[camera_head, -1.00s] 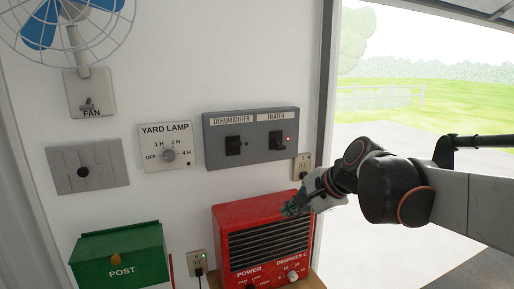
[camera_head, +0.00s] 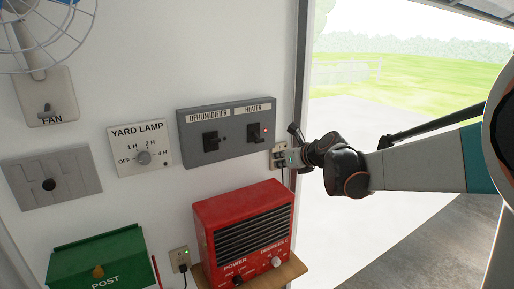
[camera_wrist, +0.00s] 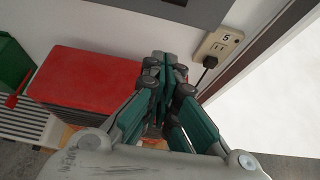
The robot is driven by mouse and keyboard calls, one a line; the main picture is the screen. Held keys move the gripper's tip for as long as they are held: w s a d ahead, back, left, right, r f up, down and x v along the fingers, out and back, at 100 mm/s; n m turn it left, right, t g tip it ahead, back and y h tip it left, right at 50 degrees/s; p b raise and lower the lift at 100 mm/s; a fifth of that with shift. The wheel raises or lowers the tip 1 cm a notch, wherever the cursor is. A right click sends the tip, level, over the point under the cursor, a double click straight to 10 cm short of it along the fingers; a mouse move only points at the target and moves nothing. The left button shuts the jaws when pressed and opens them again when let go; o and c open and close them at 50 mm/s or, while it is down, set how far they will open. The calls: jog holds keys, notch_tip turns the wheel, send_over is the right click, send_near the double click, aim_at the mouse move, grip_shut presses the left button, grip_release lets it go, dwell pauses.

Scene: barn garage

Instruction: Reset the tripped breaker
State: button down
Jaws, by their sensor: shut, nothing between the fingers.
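A grey breaker panel (camera_head: 232,152) is on the white wall. Its left black switch (camera_head: 211,141) is labelled DEHUMIDIFIER and has a dark indicator beside it. Its right black switch (camera_head: 253,134) is labelled HEATER, with a red light (camera_head: 265,130) lit beside it. Whether each lever is up or down is too small to tell. My gripper (camera_head: 288,159) is shut and empty, below and right of the panel, in front of a wall outlet. In the wrist view, the closed fingers (camera_wrist: 160,66) are below the panel's dark lower edge (camera_wrist: 185,10).
A red heater (camera_head: 247,238) stands below the panel. The outlet (camera_wrist: 219,43) has a black plug in it. A YARD LAMP dial (camera_head: 142,158), a FAN switch (camera_head: 44,109) and a green POST box (camera_head: 105,262) are left. The open doorway is right.

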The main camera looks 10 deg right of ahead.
aim_at(257, 137)
jog(key=shift+w, duration=0.1)
dwell(0.3)
jog(key=w+a+p, duration=0.2)
jog(key=w, duration=0.6)
jog(key=shift+w+a+f+p, duration=0.35)
jog(key=shift+w+p, duration=0.05)
dwell(0.3)
